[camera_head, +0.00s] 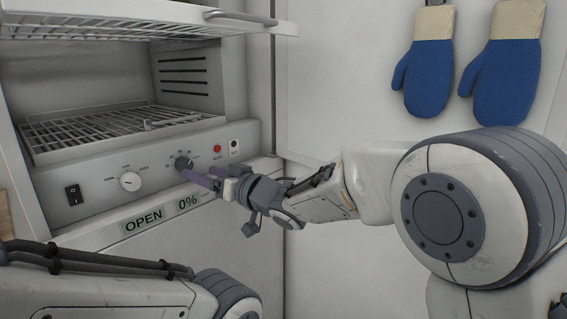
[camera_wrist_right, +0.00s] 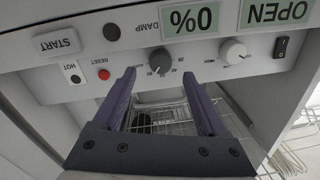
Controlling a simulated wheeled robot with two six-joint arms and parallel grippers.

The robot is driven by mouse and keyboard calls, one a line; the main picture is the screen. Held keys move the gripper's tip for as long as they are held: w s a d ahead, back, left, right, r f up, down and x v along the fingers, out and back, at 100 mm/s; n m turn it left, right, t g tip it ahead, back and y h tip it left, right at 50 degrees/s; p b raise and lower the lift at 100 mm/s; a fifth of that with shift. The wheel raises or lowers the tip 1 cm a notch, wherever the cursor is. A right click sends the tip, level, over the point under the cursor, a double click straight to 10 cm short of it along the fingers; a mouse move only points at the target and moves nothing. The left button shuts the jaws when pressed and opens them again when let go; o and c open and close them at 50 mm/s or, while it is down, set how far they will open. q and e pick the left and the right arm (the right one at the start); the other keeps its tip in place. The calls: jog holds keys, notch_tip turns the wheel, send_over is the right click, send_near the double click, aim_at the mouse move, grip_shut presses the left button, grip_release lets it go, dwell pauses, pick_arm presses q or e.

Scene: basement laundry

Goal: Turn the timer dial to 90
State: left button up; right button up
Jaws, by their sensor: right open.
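The dark timer dial (camera_head: 183,163) sits on the front panel of the white machine, with a scale of small numbers around it. In the right wrist view the dial (camera_wrist_right: 160,61) lies between and just beyond the fingertips of my right gripper (camera_wrist_right: 159,75). In the head view my right gripper (camera_head: 207,179) is in front of the panel, close to the dial, with its purple fingers open. I cannot tell whether the fingers touch the dial. Nothing is held. My left arm shows at the lower left, but its gripper is out of view.
A white knob (camera_head: 130,181) and a black rocker switch (camera_head: 73,194) are left of the dial. A red button (camera_head: 217,149) is to its right. Displays below read OPEN (camera_head: 144,219) and 0% (camera_head: 188,202). A wire rack (camera_head: 110,128) is above. Blue mitts (camera_head: 430,75) hang at right.

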jog(key=s+d+r+m+g+h+p, duration=0.1)
jog(key=s+d+r+h+p, duration=0.3)
jog(key=s+d+p, duration=0.4)
jog(key=s+d+r+m+g+h+p, duration=0.1)
jog(key=s+d+r+g+h+p, duration=0.2)
jog(key=p, duration=1.6)
jog(key=s+d+r+h, duration=0.2)
jog(key=s+d+h, duration=0.2)
jog(key=s+d, duration=0.2)
jog(key=shift+s+r+m+h, duration=0.2)
jog(key=shift+r+m+h, duration=0.05)
jog(key=shift+m+h, duration=0.05)
jog(key=shift+g, duration=0.3)
jog(key=s+d+f+n+g+h, duration=0.1)
jog(key=s+d+f+g, duration=0.15)
jog(key=s, duration=0.55)
jog(key=s+d+f+g+h, duration=0.1)
jog(key=s+d+f+g, duration=0.15)
jog(key=s, duration=0.45)
notch_tip(320, 180, up, 13)
jog(key=s+d+p, duration=0.1)
jog(key=p, duration=1.1)
jog(key=shift+s+g, duration=0.2)
jog(key=shift+g, duration=0.2)
